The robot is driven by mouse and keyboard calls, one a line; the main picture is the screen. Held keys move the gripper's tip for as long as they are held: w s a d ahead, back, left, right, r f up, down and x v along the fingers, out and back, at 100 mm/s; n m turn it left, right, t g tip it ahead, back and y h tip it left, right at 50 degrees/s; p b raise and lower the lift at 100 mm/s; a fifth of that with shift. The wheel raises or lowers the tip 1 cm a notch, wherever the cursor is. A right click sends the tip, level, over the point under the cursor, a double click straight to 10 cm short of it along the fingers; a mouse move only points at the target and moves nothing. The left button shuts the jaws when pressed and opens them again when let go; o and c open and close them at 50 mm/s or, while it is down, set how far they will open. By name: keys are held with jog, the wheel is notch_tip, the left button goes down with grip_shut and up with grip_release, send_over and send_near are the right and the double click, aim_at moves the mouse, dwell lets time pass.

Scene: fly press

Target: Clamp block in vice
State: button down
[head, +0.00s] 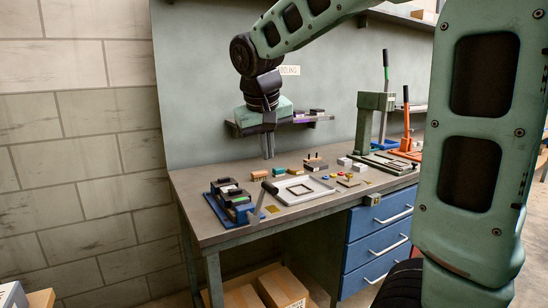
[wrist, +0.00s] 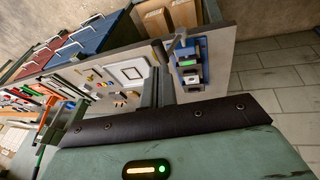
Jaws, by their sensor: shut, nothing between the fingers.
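The vice (head: 230,201) stands at the left front of the bench on a blue base, with dark jaws and a grey handle (head: 257,203) at its front right. It also shows in the wrist view (wrist: 190,62), where a green piece and a pale grey block lie within its outline. I cannot tell whether that block is the one to clamp or whether it is gripped. My gripper (head: 268,156) points down above the back left of the bench, behind the vice and apart from it. Its fingers are together and empty; they also show in the wrist view (wrist: 157,78).
A pale tray (head: 300,189) lies right of the vice, with small blocks (head: 259,175) behind it. A green press (head: 371,125) and an orange press (head: 406,130) stand at the right. A wall shelf (head: 310,120) is close to my gripper.

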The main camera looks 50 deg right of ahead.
jog(key=w+d+f+m+g+y+p, duration=0.15)
jog(key=d+m+y+p, duration=0.55)
jog(key=d+m+p, duration=0.9)
jog(key=w+a+f+p, duration=0.1)
jog(key=a+f+p, duration=0.4)
jog(key=a+f, duration=0.2)
jog(key=shift+w+a+f+m, duration=0.25)
jog(key=shift+w+f+m, duration=0.15)
jog(key=shift+f, duration=0.8)
